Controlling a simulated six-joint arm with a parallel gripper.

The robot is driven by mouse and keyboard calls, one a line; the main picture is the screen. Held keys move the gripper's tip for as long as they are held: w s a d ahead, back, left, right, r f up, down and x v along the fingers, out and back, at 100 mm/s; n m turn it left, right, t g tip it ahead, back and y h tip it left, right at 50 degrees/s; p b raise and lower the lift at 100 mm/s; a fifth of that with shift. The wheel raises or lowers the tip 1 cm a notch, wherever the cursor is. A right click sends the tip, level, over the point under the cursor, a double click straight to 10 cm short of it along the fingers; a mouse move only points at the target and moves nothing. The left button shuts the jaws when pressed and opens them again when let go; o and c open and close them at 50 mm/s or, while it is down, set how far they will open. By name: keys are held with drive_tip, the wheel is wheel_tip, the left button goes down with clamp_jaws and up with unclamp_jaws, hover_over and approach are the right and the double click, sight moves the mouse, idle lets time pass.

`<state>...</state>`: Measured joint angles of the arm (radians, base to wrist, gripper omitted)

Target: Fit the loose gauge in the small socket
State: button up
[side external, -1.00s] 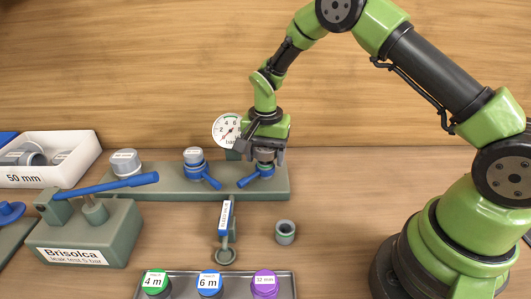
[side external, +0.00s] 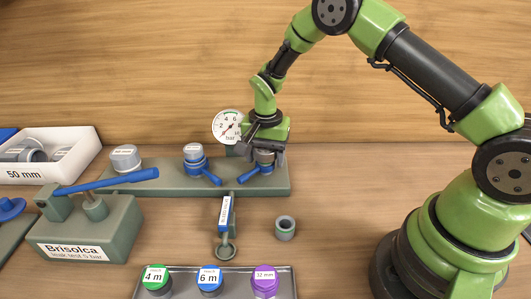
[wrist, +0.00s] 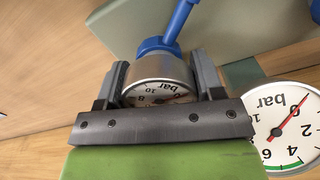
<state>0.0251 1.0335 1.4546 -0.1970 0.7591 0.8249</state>
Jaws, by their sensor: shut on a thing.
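My gripper (side external: 265,150) is over the right end of the green manifold (side external: 232,178). It is shut on a short grey gauge with a white "bar" dial (wrist: 160,88), with one jaw on each side of it in the wrist view. The dial faces my wrist and is partly hidden by the gripper's front bar. A blue collar with a blue handle (wrist: 172,35) is directly behind the gauge; it also shows below the gripper in the side view (side external: 250,175). I cannot tell whether gauge and collar touch, and no bare socket opening shows there.
A larger dial gauge (side external: 227,127) stands close behind the gripper's left side. Grey-capped fittings (side external: 194,152) (side external: 125,158) stand further left. A loose grey ring (side external: 285,228), a tray of coloured caps (side external: 180,270), a Brisolca tester (side external: 85,230) and a white bin (side external: 75,177) are around.

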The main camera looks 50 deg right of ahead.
drive_tip(key=o, duration=1)
drive_tip(key=shift+w+r, duration=0.1)
drive_tip(key=shift+w+r, duration=0.1)
drive_tip(key=shift+r, duration=1.5)
drive_tip(key=shift+o, duration=0.7)
drive_tip(key=shift+r, duration=1.85)
drive_tip(key=shift+s, duration=0.2)
